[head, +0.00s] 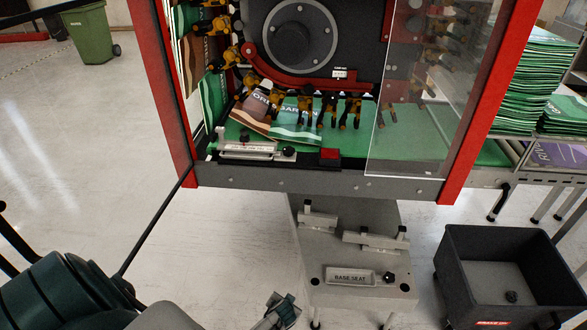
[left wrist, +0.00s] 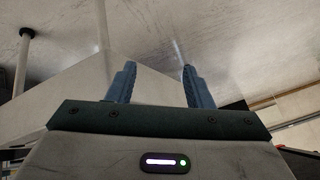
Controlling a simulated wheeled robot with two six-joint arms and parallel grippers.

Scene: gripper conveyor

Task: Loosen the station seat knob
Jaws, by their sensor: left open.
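Inside the red-framed machine, a pale seat block (head: 247,151) with a label too small to read sits at the front left of the green deck. A dark knob (head: 289,152) is at its right end, and another dark knob (head: 244,137) stands behind it. I cannot tell for sure which is the station seat knob. My left gripper (head: 283,308) is low in the head view, below the machine and left of the lower bench, apart from both knobs. In the left wrist view its blue fingers (left wrist: 160,80) are spread and empty. My right gripper is not in view.
A grey bench with a BASE SEAT plate (head: 350,277) and a dark knob (head: 388,278) stands below the machine. A clear door panel (head: 415,100) covers the opening's right side. A black bin (head: 490,245) stands right.

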